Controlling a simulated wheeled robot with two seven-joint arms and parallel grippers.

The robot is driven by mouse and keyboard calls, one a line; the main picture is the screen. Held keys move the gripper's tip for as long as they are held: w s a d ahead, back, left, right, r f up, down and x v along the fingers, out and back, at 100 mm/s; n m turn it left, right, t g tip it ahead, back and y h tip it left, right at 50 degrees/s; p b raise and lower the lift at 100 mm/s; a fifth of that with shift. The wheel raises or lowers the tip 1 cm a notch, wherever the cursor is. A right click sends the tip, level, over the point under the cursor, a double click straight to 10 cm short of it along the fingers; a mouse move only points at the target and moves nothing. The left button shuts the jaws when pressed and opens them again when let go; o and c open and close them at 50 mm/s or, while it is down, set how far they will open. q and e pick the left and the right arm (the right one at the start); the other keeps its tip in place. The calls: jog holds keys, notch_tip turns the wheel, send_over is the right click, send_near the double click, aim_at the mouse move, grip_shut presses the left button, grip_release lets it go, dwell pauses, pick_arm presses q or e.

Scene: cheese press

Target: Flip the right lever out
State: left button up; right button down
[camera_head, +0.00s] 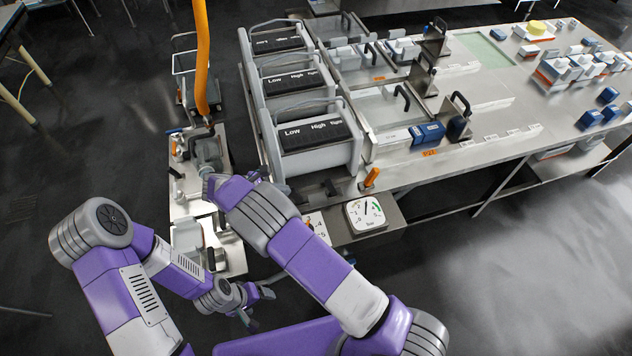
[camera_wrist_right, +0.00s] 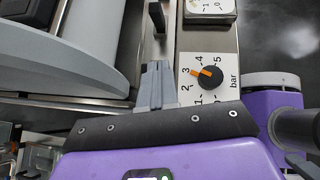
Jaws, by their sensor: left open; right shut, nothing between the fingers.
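An orange-handled lever (camera_head: 370,178) stands at the press table's near edge, above the square timer. A short dark post (camera_wrist_right: 157,17) shows ahead of my right gripper in the right wrist view; I cannot tell whether it belongs to that lever. My right gripper (camera_wrist_right: 157,68) is shut and empty beside the pressure dial. In the head view the right gripper (camera_head: 262,178) is mostly hidden behind my arm, near the end of the nearest press cylinder. My left gripper (camera_head: 252,308) is open and empty, low in the head view, away from the press.
The pressure dial (camera_wrist_right: 207,76) has an orange pointer near 3. The timer (camera_head: 365,215) sits beyond it. Grey press cylinders (camera_head: 318,158) stand close to my right gripper. A steel stand (camera_head: 188,185) with an orange hose (camera_head: 202,60) is at left. Floor at right is clear.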

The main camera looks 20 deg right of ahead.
jog(key=b, duration=0.1)
send_near(331, 187)
jog(key=f, duration=0.2)
jog(key=w+f, duration=0.1)
jog(key=f, duration=0.1)
jog(key=shift+a+f, duration=0.1)
jog(key=shift+a, duration=0.3)
jog(key=shift+w+d, duration=0.15)
jog(key=shift+d, duration=0.45)
jog(key=shift+w+d, duration=0.15)
jog(key=shift+d, duration=0.45)
jog(key=shift+w+d+r, duration=0.15)
jog(key=shift+d+r, duration=0.15)
jog(key=shift+d, duration=0.4)
jog(key=shift+r, duration=0.1)
